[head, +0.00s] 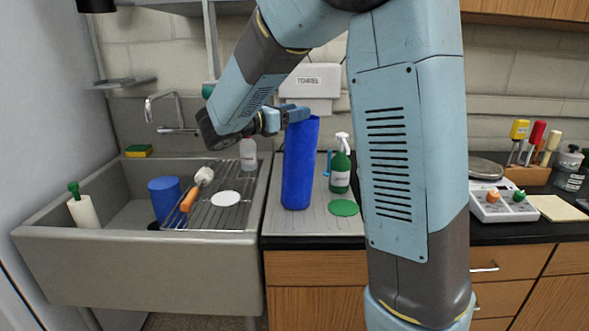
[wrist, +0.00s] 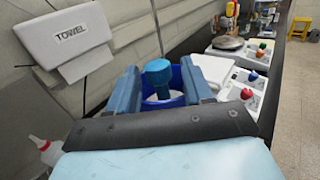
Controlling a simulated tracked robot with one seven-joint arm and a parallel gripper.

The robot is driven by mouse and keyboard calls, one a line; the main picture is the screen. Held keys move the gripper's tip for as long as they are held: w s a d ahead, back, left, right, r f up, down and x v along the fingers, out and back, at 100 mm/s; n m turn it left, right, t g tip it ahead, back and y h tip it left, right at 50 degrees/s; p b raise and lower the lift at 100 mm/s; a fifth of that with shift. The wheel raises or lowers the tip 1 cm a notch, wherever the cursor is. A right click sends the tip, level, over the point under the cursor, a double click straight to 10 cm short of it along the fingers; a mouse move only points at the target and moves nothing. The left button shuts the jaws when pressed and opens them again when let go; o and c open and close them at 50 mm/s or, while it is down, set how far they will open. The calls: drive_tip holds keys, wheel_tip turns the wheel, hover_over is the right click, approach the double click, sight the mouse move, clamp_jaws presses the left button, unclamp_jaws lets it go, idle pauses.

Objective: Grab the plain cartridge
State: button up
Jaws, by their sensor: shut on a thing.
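A tall plain blue cylinder (head: 299,170), which I take for the plain cartridge, stands upright on the grey drainboard right of the sink. My gripper (head: 291,115) is at its top end. In the wrist view my gripper (wrist: 160,85) has its two blue fingers on either side of the cylinder's blue upper end (wrist: 177,77), shut on it. A teal-blue knob (wrist: 158,73) shows between the fingers. The contact of the fingertips is partly hidden.
A green spray bottle (head: 340,170) and green disc (head: 343,208) are close on the right. The sink (head: 140,265) on the left holds a white cylinder with green knob (head: 82,210), a blue cup (head: 164,198) and a wire rack (head: 205,216). A towel dispenser (wrist: 66,37) hangs behind.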

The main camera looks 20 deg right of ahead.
drive_tip(key=shift+d+f, duration=0.15)
drive_tip(key=shift+f, duration=0.4)
clamp_jaws()
drive_tip(key=shift+r, duration=0.2)
wheel_tip(320, 180, up, 28)
drive_tip(key=shift+w, duration=0.15)
drive_tip(key=shift+r, duration=0.15)
drive_tip(key=shift+r, duration=1)
